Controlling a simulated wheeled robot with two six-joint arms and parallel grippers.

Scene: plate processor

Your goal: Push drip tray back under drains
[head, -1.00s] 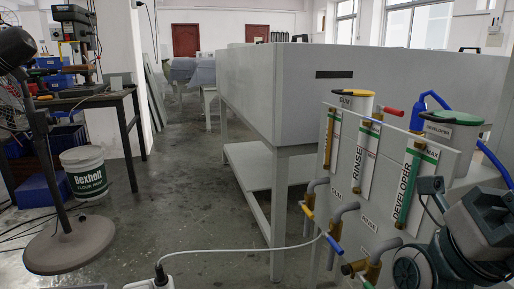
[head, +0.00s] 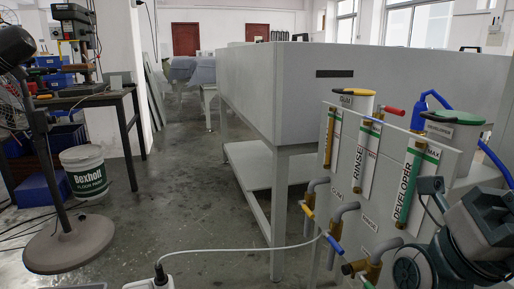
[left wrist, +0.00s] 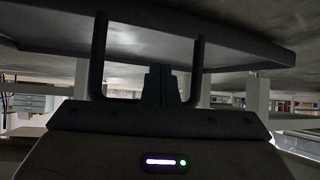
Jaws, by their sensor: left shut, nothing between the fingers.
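My left gripper (left wrist: 162,78) shows only in the left wrist view, its dark fingers together and empty. A wide, flat grey panel (left wrist: 215,52), probably the drip tray, spans the top of that view beyond the fingers. A dark U-shaped bar (left wrist: 99,58) stands on both sides of the fingers; I cannot tell if it touches them. The drip tray and both grippers are out of the head view.
A large grey cabinet on legs (head: 300,95) stands behind the panel of containers. A white cable (head: 240,250) crosses the front. A bucket (head: 84,172) and a fan base (head: 65,245) stand at left. The aisle floor (head: 185,180) is clear.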

